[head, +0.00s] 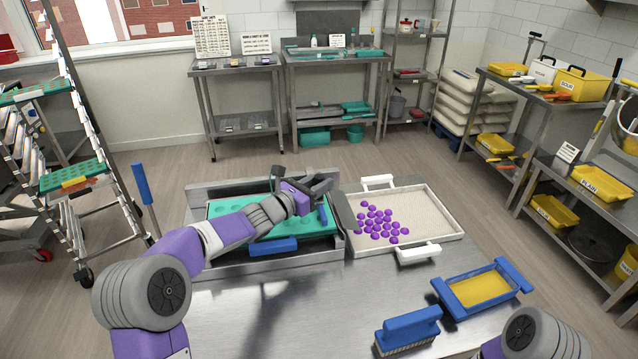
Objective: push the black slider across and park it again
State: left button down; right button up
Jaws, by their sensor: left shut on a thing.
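My left arm reaches in from the left over the teal mould tray (216,207), which lies in a steel frame. My left gripper (318,187) is at the frame's right part, above the tray, and is shut on a dark piece, which I take to be the black slider; the fingers hide most of it. A thin black upright part (276,173) stands just left of the hand, at the frame's far side. Of my right arm only a link shows at the bottom right; its gripper is out of view.
A white-handled tray (433,205) with several purple gummies (380,222) stands right of the frame. A blue-handled yellow tray (478,290) and a blue brush (408,328) lie at the front right. The table's front middle is clear. A rack (75,175) stands at left.

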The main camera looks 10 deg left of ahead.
pick_arm(q)
jog(key=shift+d, duration=0.1)
jog(key=d, duration=0.1)
jog(key=w+d+b, duration=0.1)
jog(key=d, duration=0.1)
jog(key=shift+w+d+b, duration=0.25)
jog(key=shift+d+b, duration=0.05)
jog(key=shift+w+d, duration=0.15)
jog(key=shift+d, duration=0.2)
jog(key=c, duration=1)
grip_release()
jog(key=shift+o, duration=0.2)
jog(key=shift+a, duration=0.15)
jog(key=v, duration=0.7)
jog(key=shift+s, duration=0.3)
